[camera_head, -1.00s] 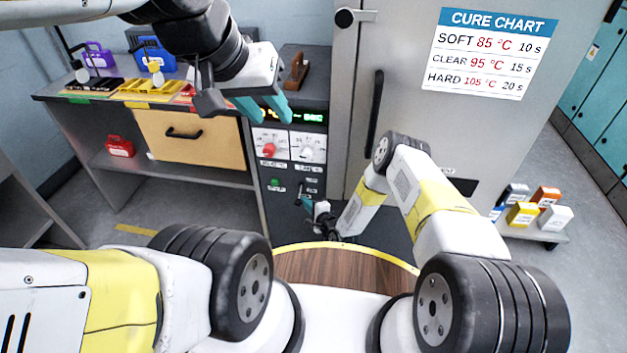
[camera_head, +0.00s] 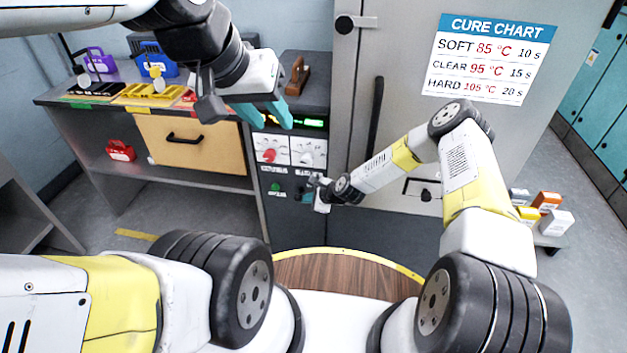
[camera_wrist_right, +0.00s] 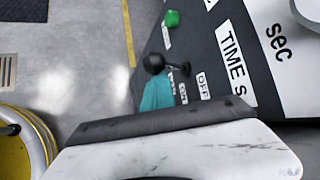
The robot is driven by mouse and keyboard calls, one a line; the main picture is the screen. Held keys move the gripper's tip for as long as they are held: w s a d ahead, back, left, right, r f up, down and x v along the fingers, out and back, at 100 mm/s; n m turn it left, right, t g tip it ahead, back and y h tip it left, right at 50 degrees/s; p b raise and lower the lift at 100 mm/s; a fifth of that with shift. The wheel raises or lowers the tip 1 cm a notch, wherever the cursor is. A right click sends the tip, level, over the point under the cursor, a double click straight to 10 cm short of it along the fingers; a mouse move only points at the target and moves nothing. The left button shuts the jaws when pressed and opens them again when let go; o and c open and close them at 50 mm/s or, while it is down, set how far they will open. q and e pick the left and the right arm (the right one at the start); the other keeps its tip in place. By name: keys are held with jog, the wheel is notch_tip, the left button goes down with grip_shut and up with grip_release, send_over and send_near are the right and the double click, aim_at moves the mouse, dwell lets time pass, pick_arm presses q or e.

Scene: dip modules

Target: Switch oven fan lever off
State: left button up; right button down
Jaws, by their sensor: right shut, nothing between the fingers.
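The oven fan lever (camera_wrist_right: 155,63), a black stick with a ball knob, stands out from the dark control panel (camera_wrist_right: 205,50) in the right wrist view. A white OFF label (camera_wrist_right: 203,85) and smaller labels are beside its base. My right gripper (camera_wrist_right: 158,92) is shut and empty, its teal fingers close to the lever; I cannot tell whether they touch. In the head view my right gripper (camera_head: 307,197) is at the lower panel, and its wrist hides the lever. My left gripper (camera_head: 266,114) is open and empty above the panel's dials.
A red dial (camera_head: 269,155) and a white dial (camera_head: 308,157) are above the lever, with a green button (camera_head: 275,188) to its left. The oven door handle (camera_head: 376,112) is to the right. A workbench drawer (camera_head: 190,142) is at the left.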

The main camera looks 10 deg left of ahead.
jog(key=shift+r, duration=0.15)
jog(key=shift+a+r, duration=0.1)
jog(key=shift+r, duration=0.6)
jog(key=shift+r, duration=0.1)
